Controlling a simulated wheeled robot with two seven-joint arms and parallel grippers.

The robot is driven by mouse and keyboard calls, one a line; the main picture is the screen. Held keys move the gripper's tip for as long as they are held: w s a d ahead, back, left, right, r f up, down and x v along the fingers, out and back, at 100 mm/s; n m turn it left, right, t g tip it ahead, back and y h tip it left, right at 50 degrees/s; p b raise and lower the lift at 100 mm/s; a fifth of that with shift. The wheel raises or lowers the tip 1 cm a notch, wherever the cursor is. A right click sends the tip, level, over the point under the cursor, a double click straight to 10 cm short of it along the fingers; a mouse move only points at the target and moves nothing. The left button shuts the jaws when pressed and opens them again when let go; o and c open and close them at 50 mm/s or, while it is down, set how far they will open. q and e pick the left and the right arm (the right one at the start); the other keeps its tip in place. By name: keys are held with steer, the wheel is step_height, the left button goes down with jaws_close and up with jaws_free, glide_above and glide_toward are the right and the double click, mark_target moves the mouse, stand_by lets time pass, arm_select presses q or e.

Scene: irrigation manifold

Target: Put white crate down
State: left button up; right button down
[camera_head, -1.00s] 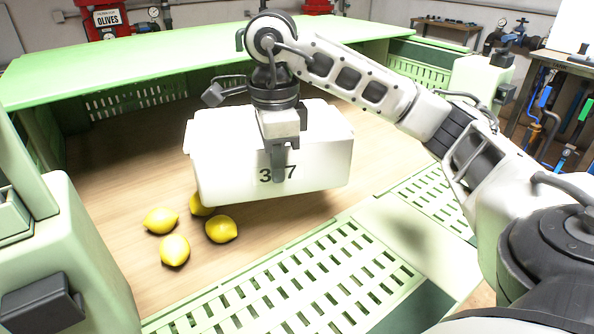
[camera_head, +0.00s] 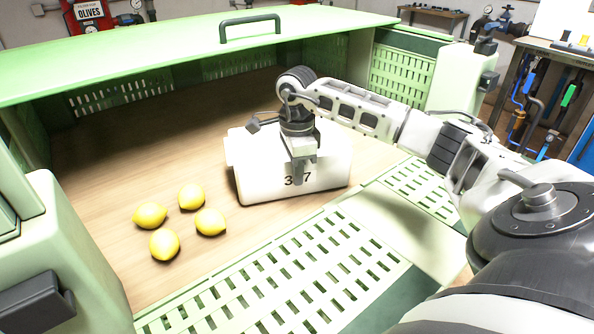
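The white crate (camera_head: 262,178) with dark digits on its front is at the right part of the wooden floor of the green bin. Its lower edge appears at or very near the floor; I cannot tell whether it fully rests there. My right gripper (camera_head: 299,172) comes down over the crate's front wall, one finger in front of it, and looks shut on that wall. The finger hides part of the digits and the inner finger is hidden. My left gripper does not show.
Several lemons (camera_head: 165,244) lie on the wooden floor (camera_head: 95,190) left of the crate. A slotted green front ledge (camera_head: 290,290) borders the floor. The green lid (camera_head: 180,45) with a handle overhangs the back.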

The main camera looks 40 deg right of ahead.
steer(key=shift+f, duration=0.4)
steer(key=c, duration=1.6)
jaws_free()
steer(key=shift+r, duration=0.1)
step_height(320, 180, up, 12)
steer(key=shift+r+b, duration=0.1)
steer(key=shift+b, duration=0.35)
